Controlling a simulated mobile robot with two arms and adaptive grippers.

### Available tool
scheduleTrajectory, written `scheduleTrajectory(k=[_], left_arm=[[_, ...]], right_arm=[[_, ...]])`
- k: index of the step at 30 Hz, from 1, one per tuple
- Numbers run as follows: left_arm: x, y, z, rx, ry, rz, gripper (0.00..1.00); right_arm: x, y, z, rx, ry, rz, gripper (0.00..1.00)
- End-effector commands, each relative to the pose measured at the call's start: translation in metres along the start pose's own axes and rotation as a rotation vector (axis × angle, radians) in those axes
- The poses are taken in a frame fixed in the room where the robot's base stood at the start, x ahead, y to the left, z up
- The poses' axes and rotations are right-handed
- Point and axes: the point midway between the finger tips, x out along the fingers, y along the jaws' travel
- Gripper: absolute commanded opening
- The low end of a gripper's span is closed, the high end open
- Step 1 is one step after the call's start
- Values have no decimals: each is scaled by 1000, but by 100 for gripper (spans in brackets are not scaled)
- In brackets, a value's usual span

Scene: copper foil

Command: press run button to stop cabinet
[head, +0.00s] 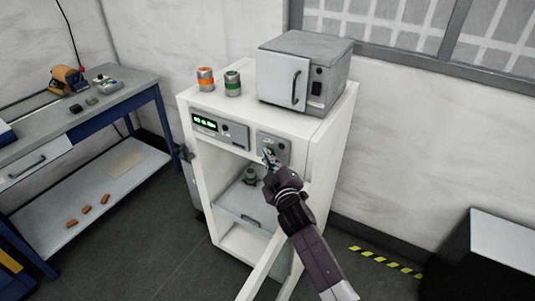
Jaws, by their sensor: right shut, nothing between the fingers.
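The white cabinet (334,119) stands in the middle of the head view with its front open. A grey panel with a lit green display (205,122) sits at its upper left front. To its right is a small grey control panel (281,143) with controls on it. My right gripper (267,155) is shut and empty, its fingertips at this control panel. I cannot tell whether they touch it. The gripper hides part of the panel, and the run button cannot be made out. My left gripper is not in view.
A grey oven-like box (283,79), an orange-banded can (205,78) and a green-banded can (232,83) stand on the cabinet. A green-topped item (250,175) is inside. A workbench (50,124) is at left, a black box (480,262) at right. Grey floor lies between.

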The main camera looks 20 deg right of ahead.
Motion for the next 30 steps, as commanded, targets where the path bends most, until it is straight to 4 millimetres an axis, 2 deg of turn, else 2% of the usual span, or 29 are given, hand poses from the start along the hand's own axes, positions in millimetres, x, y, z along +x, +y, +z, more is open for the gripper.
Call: scheduleTrajectory(k=[13, 30], left_arm=[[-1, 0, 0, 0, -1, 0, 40], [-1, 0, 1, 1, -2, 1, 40]], right_arm=[[-6, -5, -3, 1, -1, -1, 0], [-43, -32, -30, 1, -2, -2, 0]])
